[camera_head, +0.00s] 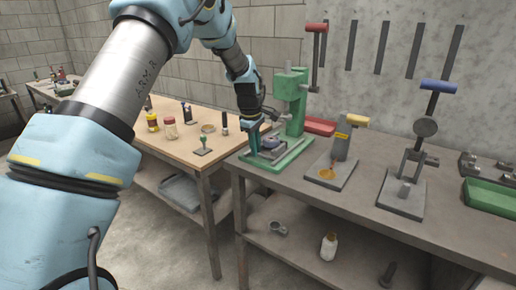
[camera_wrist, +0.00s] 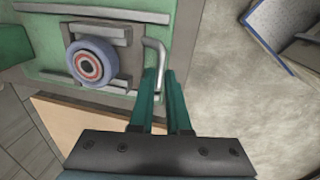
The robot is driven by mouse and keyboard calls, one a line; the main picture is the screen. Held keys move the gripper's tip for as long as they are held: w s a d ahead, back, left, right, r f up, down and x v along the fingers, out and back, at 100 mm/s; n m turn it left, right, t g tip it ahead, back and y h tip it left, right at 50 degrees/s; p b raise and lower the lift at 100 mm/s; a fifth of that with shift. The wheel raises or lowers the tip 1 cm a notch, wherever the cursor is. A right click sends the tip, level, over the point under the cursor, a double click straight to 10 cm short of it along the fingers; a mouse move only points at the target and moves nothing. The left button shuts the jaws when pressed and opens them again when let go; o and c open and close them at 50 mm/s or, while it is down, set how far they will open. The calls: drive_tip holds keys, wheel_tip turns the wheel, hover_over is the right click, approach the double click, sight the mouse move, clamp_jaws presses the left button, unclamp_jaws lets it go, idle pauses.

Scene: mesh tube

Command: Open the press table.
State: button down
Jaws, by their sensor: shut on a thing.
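The green press (camera_head: 292,100) stands at the left end of the grey bench, with a red-ended lever at its top. Its table (camera_head: 272,154) is low at the front, between green base parts. In the wrist view the table (camera_wrist: 122,62) is a grey plate with rails, carrying a round blue-grey part (camera_wrist: 92,62) with a red ring. A bent metal handle (camera_wrist: 161,49) stands at the table's right edge. My gripper (camera_wrist: 161,72) has its teal fingers shut on this handle, one on each side. In the head view my gripper (camera_head: 258,122) is partly hidden at the press.
Two hand tools, one yellow-handled (camera_head: 340,140) and one blue-handled (camera_head: 420,130), stand right on the bench. A green tray (camera_head: 490,195) lies at the far right. A wooden table (camera_head: 165,140) with jars and small items adjoins on the left.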

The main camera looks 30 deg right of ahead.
drive_tip(key=c, duration=0.9)
unclamp_jaws()
drive_tip(key=r+b, duration=0.1)
drive_tip(key=r, duration=0.2)
drive_tip(key=a+r+b, duration=0.1)
drive_tip(key=r, duration=0.3)
drive_tip(key=s+r+b, duration=0.1)
drive_tip(key=r, duration=0.2)
drive_tip(key=shift+a+r, duration=0.3)
drive_tip(key=shift+r, duration=0.05)
